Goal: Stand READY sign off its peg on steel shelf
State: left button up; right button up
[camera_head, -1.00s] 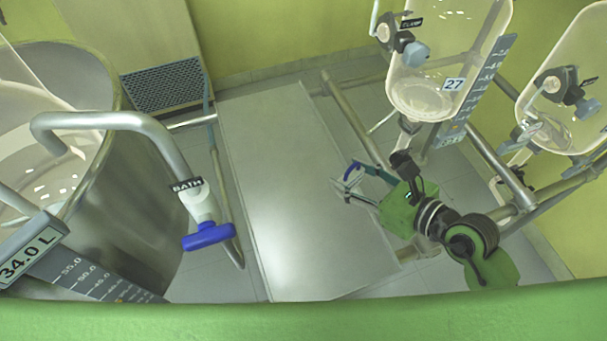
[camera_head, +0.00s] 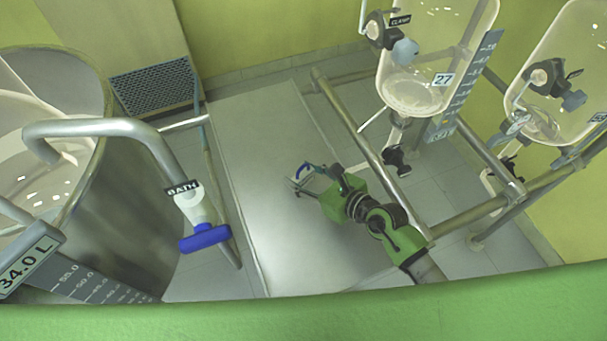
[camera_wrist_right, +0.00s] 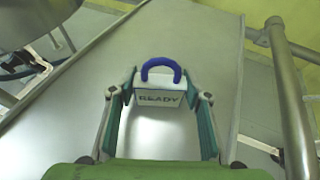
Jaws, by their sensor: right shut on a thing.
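I cannot tell whether the sign touches the shelf. The peg cannot be made out. My left gripper is not in view.
A blue-handled tap marked BATH (camera_head: 205,237) and a large steel vessel (camera_head: 130,215) stand left of the shelf. Steel frame rails (camera_head: 362,135) and glass reactors (camera_head: 412,90) stand to the right. The shelf top looks bare around the gripper.

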jog(key=shift+f, duration=0.2)
jog(key=o, duration=1.1)
jog(key=shift+r, duration=0.1)
jog(key=shift+s+r, duration=0.1)
jog(key=shift+r, duration=0.1)
jog(key=v, duration=1)
jog(key=shift+s+d, duration=0.2)
jog(key=shift+d, duration=0.1)
jog(key=shift+s+d+r, duration=0.3)
jog(key=shift+s+r, duration=0.1)
